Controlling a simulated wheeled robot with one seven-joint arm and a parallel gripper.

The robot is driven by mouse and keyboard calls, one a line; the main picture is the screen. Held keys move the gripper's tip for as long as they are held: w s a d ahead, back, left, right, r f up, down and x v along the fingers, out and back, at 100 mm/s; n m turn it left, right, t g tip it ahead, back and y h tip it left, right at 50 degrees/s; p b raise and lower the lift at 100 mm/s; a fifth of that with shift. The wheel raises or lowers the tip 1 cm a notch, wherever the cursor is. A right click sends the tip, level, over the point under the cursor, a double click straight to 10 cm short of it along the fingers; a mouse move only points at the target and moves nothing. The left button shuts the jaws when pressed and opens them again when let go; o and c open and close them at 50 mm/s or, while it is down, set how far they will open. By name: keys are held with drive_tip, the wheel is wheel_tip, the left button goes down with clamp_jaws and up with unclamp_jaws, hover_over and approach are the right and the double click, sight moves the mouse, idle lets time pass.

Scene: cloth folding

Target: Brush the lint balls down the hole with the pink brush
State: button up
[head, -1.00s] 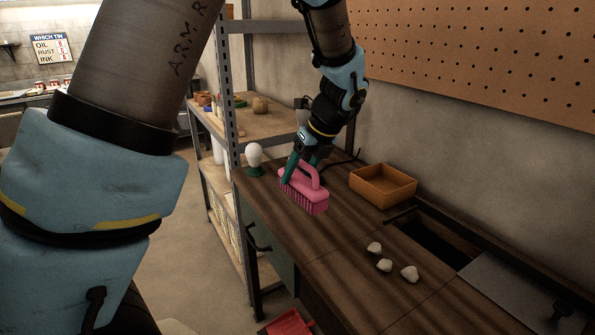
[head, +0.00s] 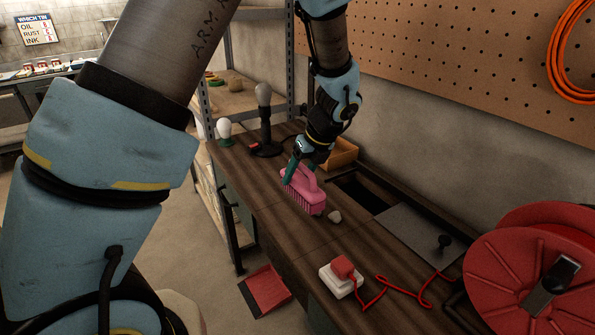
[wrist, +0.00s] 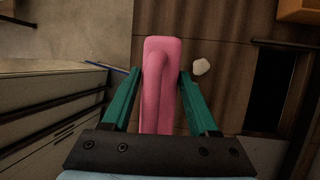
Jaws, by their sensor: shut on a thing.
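My gripper (head: 293,168) is shut on the pink brush (head: 308,197) and holds it bristles down at the workbench top. In the wrist view the brush (wrist: 160,85) lies between the two green fingers. One pale lint ball (head: 334,216) lies just right of the brush; it also shows in the wrist view (wrist: 201,66), a little apart from it. Other lint balls are not visible and may be hidden by the brush. The dark rectangular hole (head: 362,193) is in the bench behind and right of the brush, and at the right in the wrist view (wrist: 270,90).
A metal plate (head: 405,232) with a black knob adjoins the hole. An orange box (head: 343,153) stands behind my gripper. A lamp-like stand (head: 265,125) and a white bulb (head: 224,130) are at the far end.

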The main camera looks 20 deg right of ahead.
drive_tip(key=shift+f+b, duration=3.25)
drive_tip(key=shift+f, duration=0.4)
drive_tip(key=shift+f, duration=0.5)
drive_tip(key=shift+r, duration=0.15)
drive_tip(key=shift+d, duration=0.1)
drive_tip(key=shift+w+d+p, duration=0.1)
drive_tip(key=shift+d+p, duration=0.1)
drive_tip(key=shift+p, duration=0.15)
drive_tip(key=shift+w+d+p, duration=0.25)
drive_tip(key=shift+d+p, duration=0.3)
drive_tip(key=shift+d, duration=0.7)
drive_tip(key=shift+w+d+p, duration=0.2)
drive_tip(key=shift+d+p, duration=0.35)
drive_tip(key=shift+d, duration=0.65)
drive_tip(key=w+d+p, duration=0.1)
drive_tip(key=d, duration=0.3)
drive_tip(key=d+p, duration=0.1)
drive_tip(key=d, duration=0.4)
drive_tip(key=w+d+p, duration=0.1)
drive_tip(key=d, duration=0.3)
drive_tip(key=shift+w+d, duration=0.25)
drive_tip(key=shift+w, duration=0.1)
